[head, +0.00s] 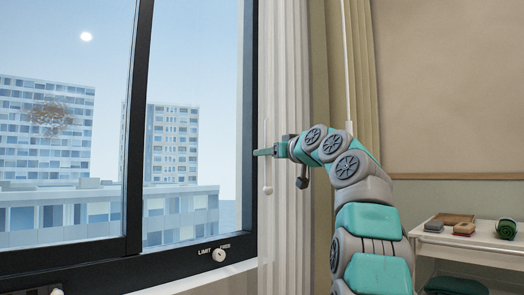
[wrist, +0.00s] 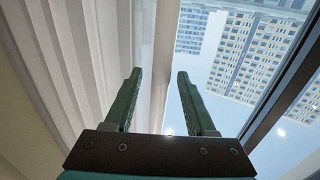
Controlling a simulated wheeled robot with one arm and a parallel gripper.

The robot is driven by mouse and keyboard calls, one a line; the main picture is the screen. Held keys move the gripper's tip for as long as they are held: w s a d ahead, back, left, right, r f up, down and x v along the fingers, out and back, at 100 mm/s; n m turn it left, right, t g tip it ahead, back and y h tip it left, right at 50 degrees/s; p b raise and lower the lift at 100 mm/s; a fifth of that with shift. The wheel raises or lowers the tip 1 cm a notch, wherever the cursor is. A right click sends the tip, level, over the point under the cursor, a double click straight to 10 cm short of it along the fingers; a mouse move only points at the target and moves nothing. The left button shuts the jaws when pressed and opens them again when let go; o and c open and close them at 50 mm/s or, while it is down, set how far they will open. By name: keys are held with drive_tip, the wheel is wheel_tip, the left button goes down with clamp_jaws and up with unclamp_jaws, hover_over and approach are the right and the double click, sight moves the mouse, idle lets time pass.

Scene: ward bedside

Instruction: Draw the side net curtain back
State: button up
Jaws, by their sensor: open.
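The white net curtain (head: 285,70) hangs in narrow pleats at the right side of the window. It also fills the left of the wrist view (wrist: 65,60). A thin pale wand (head: 267,178) with a rounded end hangs at its window-side edge. My gripper (head: 256,152) reaches leftward across the curtain, its fingers by the wand and the window frame. In the wrist view my gripper (wrist: 160,74) shows two green fingers spread apart. A pale upright strip shows between them; I cannot tell whether it is curtain or window surround. No cloth is visibly clamped.
The dark-framed window (head: 133,120) looks onto tower blocks. A knob (head: 219,255) with lettering sits on its lower frame. A beige drape (head: 364,60) hangs right of the net, with a long pale wand (head: 347,70). A white trolley (head: 465,248) holding small items stands at right.

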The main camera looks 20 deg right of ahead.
drive_tip(key=w, duration=0.2)
drive_tip(key=w+p, duration=0.1)
drive_tip(key=shift+w+a, duration=0.15)
drive_tip(key=shift+a, duration=0.1)
clamp_jaws()
idle(1.2)
